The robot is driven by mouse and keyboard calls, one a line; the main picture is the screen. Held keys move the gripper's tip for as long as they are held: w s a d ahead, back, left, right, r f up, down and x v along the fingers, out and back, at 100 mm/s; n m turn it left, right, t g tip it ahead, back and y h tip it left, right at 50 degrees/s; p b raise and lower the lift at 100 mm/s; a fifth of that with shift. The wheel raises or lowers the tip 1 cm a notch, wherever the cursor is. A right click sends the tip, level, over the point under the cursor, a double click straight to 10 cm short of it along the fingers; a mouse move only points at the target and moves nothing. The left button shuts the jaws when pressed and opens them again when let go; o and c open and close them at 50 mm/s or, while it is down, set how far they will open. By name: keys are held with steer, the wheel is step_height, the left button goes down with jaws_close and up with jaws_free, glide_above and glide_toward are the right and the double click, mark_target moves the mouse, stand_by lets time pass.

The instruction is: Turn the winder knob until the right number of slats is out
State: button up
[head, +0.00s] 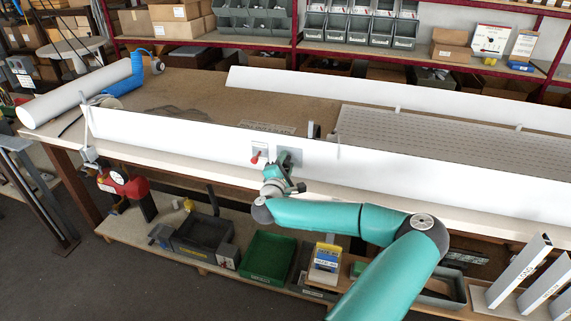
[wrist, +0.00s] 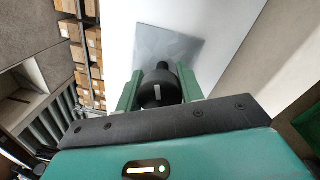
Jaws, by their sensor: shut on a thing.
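The winder knob (wrist: 158,91) is black and round with a pale mark, in front of a square grey plate (wrist: 165,50) in the wrist view. The two green fingers of my gripper (wrist: 160,88) are shut on the knob, one on each side. In the head view my gripper (head: 284,172) is at the grey plate (head: 291,156) on the front white board (head: 200,135), and hides the knob. A grey sheet with rows of small marks (head: 415,138) lies on the bench behind the board at right; I cannot tell single slats there.
A red-handled switch (head: 256,158) is on the board just left of my gripper. A second white board (head: 400,98) runs along the back. A white roll (head: 75,93) lies at the left bench end. Bins, including a green bin (head: 267,257), fill the lower shelf.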

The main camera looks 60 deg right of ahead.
steer(key=o, duration=1)
steer(key=shift+w+f, duration=0.1)
steer(key=s+a, duration=0.1)
steer(key=a, duration=0.8)
steer(key=s+a, duration=0.1)
steer(key=a, duration=0.3)
steer(key=shift+s+a+f, duration=0.3)
steer(key=shift+a+f, duration=0.05)
